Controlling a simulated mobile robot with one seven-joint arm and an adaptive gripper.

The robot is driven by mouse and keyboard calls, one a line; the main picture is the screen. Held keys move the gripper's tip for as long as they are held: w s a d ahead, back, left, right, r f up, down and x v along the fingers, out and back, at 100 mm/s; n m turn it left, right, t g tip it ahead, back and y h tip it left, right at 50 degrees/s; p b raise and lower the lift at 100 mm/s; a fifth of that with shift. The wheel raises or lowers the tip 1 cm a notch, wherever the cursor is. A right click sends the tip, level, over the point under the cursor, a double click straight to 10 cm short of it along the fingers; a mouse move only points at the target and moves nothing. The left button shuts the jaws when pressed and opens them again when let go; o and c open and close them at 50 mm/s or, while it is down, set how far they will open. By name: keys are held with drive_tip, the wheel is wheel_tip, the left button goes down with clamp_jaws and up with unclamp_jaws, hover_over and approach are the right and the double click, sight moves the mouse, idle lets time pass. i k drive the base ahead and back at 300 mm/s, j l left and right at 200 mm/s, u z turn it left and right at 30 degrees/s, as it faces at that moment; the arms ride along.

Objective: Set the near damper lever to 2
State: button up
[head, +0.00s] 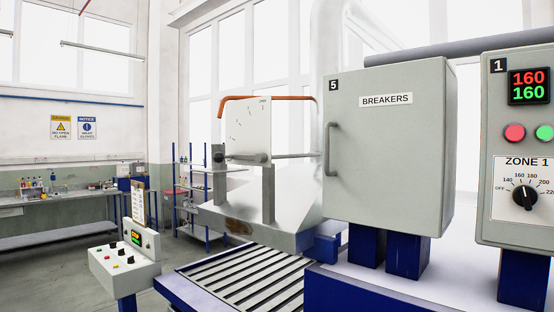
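A pale damper plate (248,124) with an arc of small tick marks stands beyond the breaker cabinet, left of centre. Small lettering near its top right is too small to read with certainty, and I cannot make out a 2. A grey lever (245,157) appears to lie across the plate's lower part, pointing left and nearly level, with a dark end piece (218,153) at its left. A grey shaft runs right from it towards the cabinet. Only one such plate shows, so I cannot tell whether it is the near one. My gripper is out of view.
A grey breaker cabinet (385,150) marked 5 stands close at right, beside a Zone 1 control box (520,200). An orange bar (290,98) bends behind the plate. A slatted conveyor (250,283) and control pedestal (124,262) are below. Open floor lies at left.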

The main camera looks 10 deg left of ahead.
sight(219, 157)
drive_tip(key=u, duration=0.85)
